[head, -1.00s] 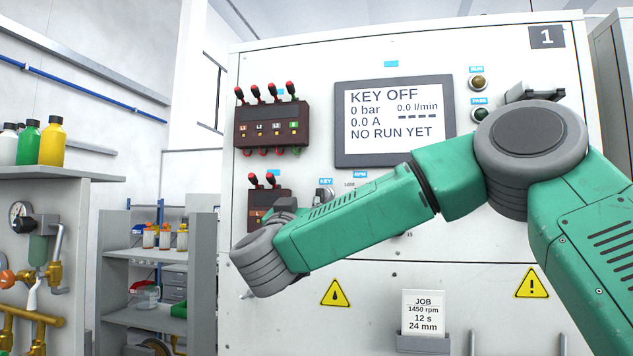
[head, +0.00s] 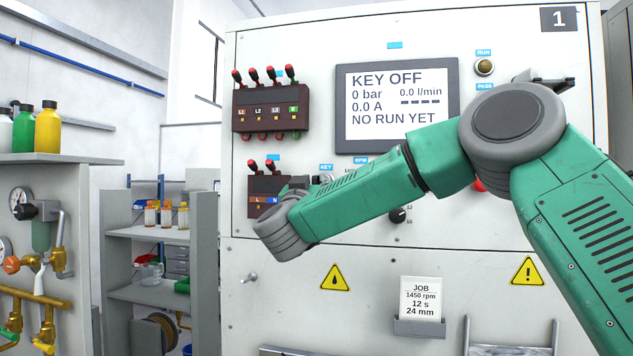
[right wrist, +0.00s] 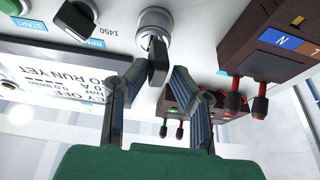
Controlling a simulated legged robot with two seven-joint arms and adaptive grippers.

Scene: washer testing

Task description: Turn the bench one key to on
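The bench marked 1 (head: 350,265) has a screen (head: 395,105) reading KEY OFF. The key switch (head: 325,178) sits under a KEY label, partly hidden behind my right arm. In the right wrist view it has a silver collar (right wrist: 154,20) and a black key handle (right wrist: 157,62). My right gripper (right wrist: 159,74) is open, with its two fingertips on either side of the handle's end. A small gap shows on the right; I cannot tell whether the left finger touches. In the head view the fingers are mostly hidden by my wrist. My left gripper is not in view.
Red-tipped plugs stick out of brown terminal blocks (head: 270,107) left of the screen and near the key. A black RPM knob (right wrist: 80,18) is beside the key. A job card (head: 420,298) stands in a holder lower down. Shelves (head: 145,235) are at left.

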